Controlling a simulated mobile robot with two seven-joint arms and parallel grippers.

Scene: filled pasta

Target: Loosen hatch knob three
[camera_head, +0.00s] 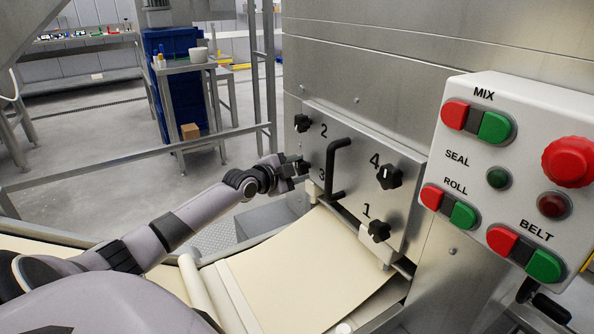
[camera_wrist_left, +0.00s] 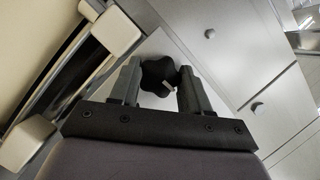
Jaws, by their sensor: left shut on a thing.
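The steel hatch plate (camera_head: 350,150) on the machine front bears black knobs labelled 1 to 4 and a black bar handle (camera_head: 336,170). My left gripper (camera_head: 298,168) is at the left edge of the plate beside the label 3 and mostly covers knob three there. In the left wrist view, black lobed knob three (camera_wrist_left: 158,70) sits between the two fingers of the gripper (camera_wrist_left: 160,82), which is shut on it. Knob two (camera_head: 302,123) is above, knob four (camera_head: 389,176) and knob one (camera_head: 379,231) are to the right. My right gripper is not in view.
A white control box (camera_head: 520,180) with red and green buttons juts out at the right. A pale dough sheet (camera_head: 310,270) lies on the belt below the hatch. A steel rail (camera_head: 110,158) and a small table (camera_head: 185,66) stand at the left.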

